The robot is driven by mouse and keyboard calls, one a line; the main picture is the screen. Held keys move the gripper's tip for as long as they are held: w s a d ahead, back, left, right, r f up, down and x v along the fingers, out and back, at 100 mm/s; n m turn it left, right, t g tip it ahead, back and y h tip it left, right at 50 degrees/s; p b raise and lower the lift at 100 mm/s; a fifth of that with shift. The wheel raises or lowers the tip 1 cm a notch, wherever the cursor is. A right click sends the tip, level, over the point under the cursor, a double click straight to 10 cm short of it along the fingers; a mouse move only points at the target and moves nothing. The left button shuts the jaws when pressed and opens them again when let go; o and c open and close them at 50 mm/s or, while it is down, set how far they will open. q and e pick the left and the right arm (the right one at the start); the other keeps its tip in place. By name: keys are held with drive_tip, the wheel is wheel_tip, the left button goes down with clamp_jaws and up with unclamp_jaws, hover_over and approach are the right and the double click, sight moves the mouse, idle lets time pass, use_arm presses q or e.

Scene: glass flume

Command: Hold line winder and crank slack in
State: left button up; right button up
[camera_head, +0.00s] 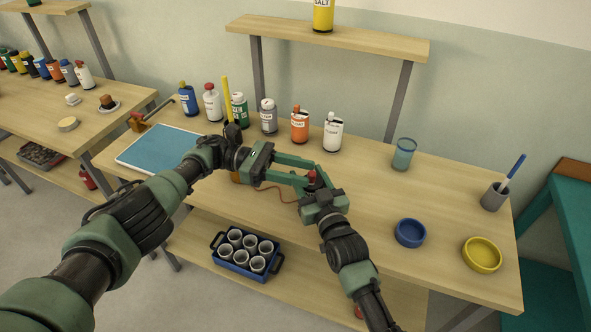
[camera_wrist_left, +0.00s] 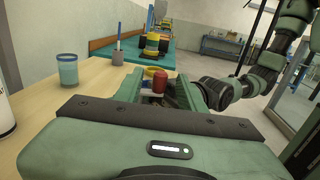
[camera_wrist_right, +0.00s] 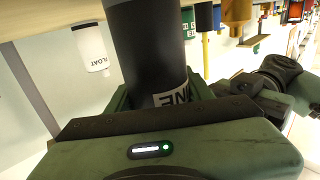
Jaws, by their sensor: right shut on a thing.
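My right gripper (camera_head: 318,190) is shut on the line winder, a black cylinder (camera_wrist_right: 147,50) with a partly hidden pale label in the right wrist view. The winder's red knob (camera_head: 311,176) shows above that gripper. My left gripper (camera_head: 308,170) reaches in from the left, its fingers apart around the knob. In the left wrist view the red knob (camera_wrist_left: 160,82) stands between the spread fingers, with no clear contact on either side. A thin brown line (camera_head: 272,188) runs left from the winder over the bench. Most of the winder is hidden by my grippers.
Several bottles stand along the bench's back, including a white one (camera_head: 333,133) and an orange one (camera_head: 300,125). A glass (camera_head: 403,155), a pen cup (camera_head: 494,196), a blue bowl (camera_head: 410,233) and a yellow bowl (camera_head: 482,254) are at right. A blue mat (camera_head: 150,150) lies left.

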use_arm(q)
drive_tip(key=shift+v, duration=0.8)
drive_tip(key=shift+r, duration=0.1)
